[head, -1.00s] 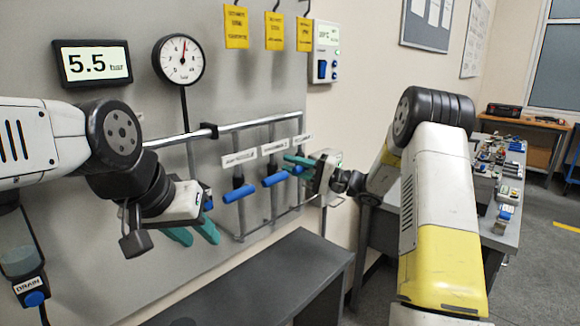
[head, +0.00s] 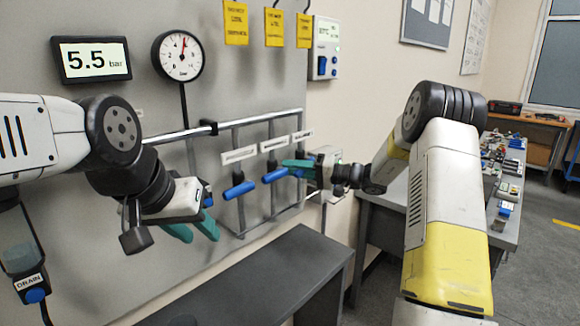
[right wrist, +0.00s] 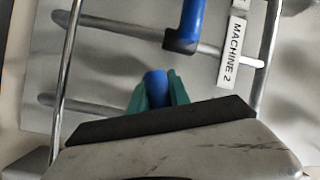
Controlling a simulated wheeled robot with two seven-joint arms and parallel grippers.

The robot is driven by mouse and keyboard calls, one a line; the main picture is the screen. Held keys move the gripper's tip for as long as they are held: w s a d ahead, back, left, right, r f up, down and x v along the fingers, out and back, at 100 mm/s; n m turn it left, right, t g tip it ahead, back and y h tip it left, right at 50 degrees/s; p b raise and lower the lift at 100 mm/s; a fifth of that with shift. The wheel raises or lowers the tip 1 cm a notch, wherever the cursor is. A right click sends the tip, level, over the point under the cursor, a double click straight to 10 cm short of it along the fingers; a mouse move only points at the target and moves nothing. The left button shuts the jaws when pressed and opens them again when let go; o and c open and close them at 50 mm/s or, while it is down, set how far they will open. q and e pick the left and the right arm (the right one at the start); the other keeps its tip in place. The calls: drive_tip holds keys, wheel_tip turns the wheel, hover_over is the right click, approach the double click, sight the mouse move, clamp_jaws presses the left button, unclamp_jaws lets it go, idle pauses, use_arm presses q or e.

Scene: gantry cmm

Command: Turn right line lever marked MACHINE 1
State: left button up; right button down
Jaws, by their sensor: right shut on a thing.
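Three blue-handled levers sit on the pipe frame of the grey panel: a left lever (head: 239,190), a middle lever (head: 275,175), and a right one mostly hidden by my right gripper (head: 297,165). In the right wrist view the teal fingers are shut on this right lever's blue handle (right wrist: 156,86). The neighbouring blue lever (right wrist: 190,25) has a label reading MACHINE 2 (right wrist: 232,50). The held lever's own label does not show there; the label (head: 302,135) above it is unreadable in the head view. My left gripper (head: 194,228) hangs apart from the levers, its fingers slightly separated.
A pressure display (head: 92,60) reads 5.5 bar beside a round gauge (head: 177,55). Yellow tags (head: 236,23) hang above the levers. A dark bench (head: 250,275) stands below the panel. A cluttered table (head: 395,205) is at right.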

drive_tip(key=shift+w+d+f+n+h, duration=0.15)
drive_tip(key=shift+f+n+h, duration=0.4)
drive_tip(key=shift+n, duration=0.45)
drive_tip(key=c, duration=1.2)
unclamp_jaws()
drive_tip(key=shift+c, duration=0.2)
drive_tip(key=v, duration=0.7)
drive_tip(key=shift+d, duration=0.4)
drive_tip(key=shift+c, duration=0.4)
